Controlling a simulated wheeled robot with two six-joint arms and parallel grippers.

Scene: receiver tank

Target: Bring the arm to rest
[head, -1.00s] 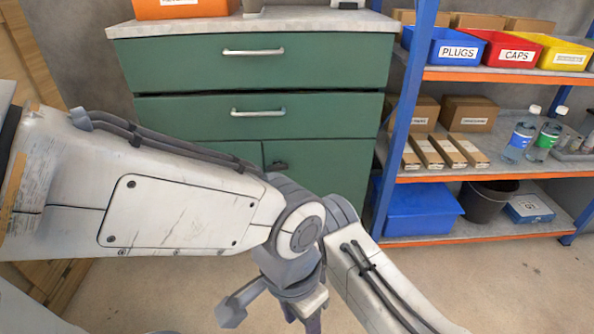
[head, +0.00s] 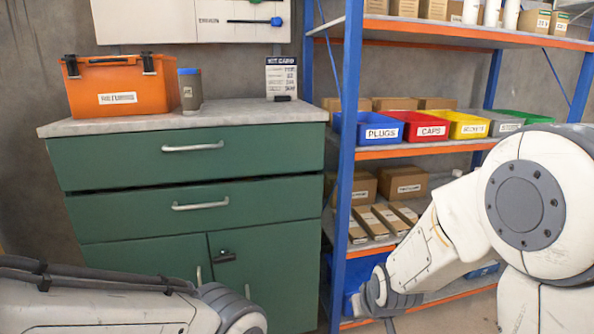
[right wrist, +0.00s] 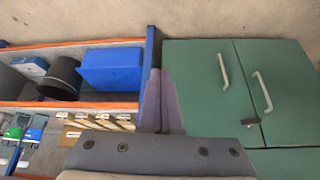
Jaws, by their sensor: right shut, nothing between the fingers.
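My right arm enters at the right of the head view and reaches down and left in front of the shelf rack; its gripper end is cut off by the bottom edge there. In the right wrist view my right gripper (right wrist: 158,74) is shut and empty, its fingers pointing toward the gap between cabinet and rack. My left arm lies low along the bottom left of the head view, and its gripper is outside the picture.
A rack with a blue post (head: 346,150) holds blue (head: 365,128), red (head: 425,127) and yellow (head: 467,126) bins. The cabinet doors (right wrist: 205,95) are shut.

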